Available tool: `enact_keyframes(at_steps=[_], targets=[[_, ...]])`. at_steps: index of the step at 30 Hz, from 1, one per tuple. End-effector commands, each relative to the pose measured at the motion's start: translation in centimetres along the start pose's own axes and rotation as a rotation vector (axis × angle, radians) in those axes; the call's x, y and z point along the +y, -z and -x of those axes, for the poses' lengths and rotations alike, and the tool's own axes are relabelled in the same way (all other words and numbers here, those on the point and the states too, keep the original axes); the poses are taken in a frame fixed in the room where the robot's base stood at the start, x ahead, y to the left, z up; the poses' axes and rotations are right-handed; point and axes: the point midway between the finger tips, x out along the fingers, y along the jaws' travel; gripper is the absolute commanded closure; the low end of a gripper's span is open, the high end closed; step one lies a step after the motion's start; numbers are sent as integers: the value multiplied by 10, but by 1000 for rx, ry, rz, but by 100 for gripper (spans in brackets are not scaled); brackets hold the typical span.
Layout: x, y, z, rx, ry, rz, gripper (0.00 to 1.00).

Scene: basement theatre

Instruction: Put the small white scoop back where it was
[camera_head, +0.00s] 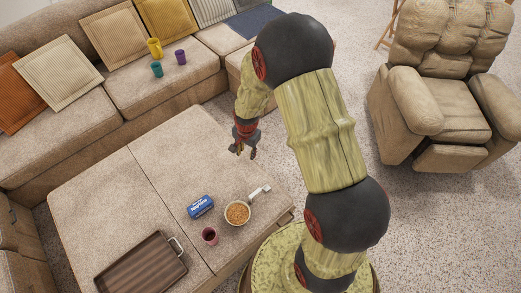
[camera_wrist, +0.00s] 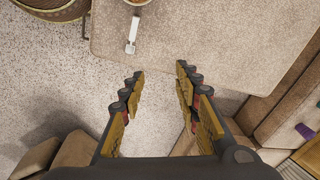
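The small white scoop (camera_head: 260,190) is on the beige ottoman table (camera_head: 150,185), close to the right of a bowl of brown food (camera_head: 237,213). I cannot tell whether it touches the bowl. In the wrist view the scoop (camera_wrist: 132,33) shows near the top, with the bowl (camera_wrist: 138,2) cut off by the frame edge.
A blue box (camera_head: 201,207), a dark red cup (camera_head: 210,236) and a brown tray (camera_head: 140,268) are on the table. Yellow (camera_head: 154,48), teal (camera_head: 157,69) and purple (camera_head: 180,57) cups stand on the sofa. A recliner (camera_head: 445,95) is at right. The table's far part is clear.

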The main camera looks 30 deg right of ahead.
Motion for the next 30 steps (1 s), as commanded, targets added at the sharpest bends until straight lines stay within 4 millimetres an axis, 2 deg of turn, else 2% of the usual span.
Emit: enact_keyframes(at_steps=[1, 6, 11, 15, 18, 21, 24, 30], targets=[[-8, 0, 37, 18, 25, 59, 68], [-12, -12, 140, 67, 78, 263, 68], [2, -36, 227, 122, 121, 455, 68], [28, -62, 291, 176, 153, 620, 68], [51, -83, 329, 219, 172, 737, 68], [76, -103, 356, 260, 186, 845, 68], [97, -120, 374, 294, 195, 930, 68], [120, -136, 387, 328, 200, 1021, 68]])
